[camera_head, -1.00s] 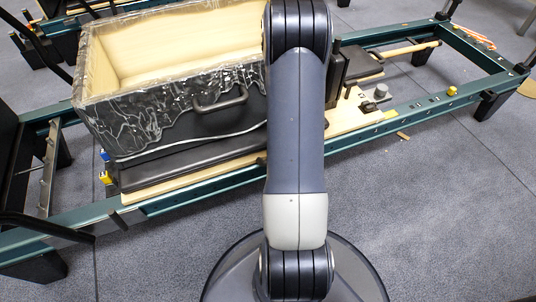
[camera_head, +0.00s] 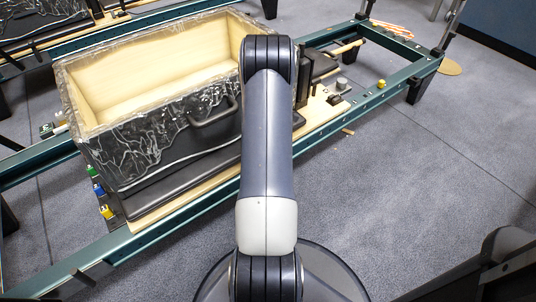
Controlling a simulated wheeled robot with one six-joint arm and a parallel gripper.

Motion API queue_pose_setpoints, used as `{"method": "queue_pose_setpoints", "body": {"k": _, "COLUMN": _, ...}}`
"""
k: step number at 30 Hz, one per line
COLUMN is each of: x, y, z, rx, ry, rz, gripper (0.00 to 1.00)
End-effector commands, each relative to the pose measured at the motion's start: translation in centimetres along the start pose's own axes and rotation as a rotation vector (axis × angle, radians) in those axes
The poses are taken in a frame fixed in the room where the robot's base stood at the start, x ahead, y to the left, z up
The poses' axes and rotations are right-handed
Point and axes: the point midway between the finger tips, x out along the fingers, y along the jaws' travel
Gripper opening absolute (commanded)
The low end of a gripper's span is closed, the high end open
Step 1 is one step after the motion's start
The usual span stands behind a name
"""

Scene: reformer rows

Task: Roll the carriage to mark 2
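The carriage (camera_head: 170,215) is a black pad on a pale wooden board, set between the teal rails (camera_head: 145,242) of a reformer. An open box (camera_head: 140,150) stands on it, with pale wood inside, black-and-white marbled sides and a dark handle (camera_head: 212,110). Green, blue and yellow tabs (camera_head: 98,189) show at the carriage's left end. A small yellow knob (camera_head: 381,84) sits on the near rail, right of the carriage. I cannot read any numbered marks. My arm crosses the middle of the view and hides part of the carriage; my gripper does not show.
A second reformer (camera_head: 105,40) stands behind at the upper left. A dark object (camera_head: 505,265) juts in at the lower right. Grey floor (camera_head: 420,170) is open right of my arm. A small brown piece (camera_head: 348,132) lies near the rail.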

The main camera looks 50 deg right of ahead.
Motion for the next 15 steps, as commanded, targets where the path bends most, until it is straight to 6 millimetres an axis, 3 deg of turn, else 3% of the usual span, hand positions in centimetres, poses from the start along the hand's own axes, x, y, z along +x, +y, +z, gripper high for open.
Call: {"method": "queue_pose_setpoints", "body": {"k": 15, "x": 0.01, "y": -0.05, "z": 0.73, "rx": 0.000, "ry": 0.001, "rz": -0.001, "gripper": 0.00}}
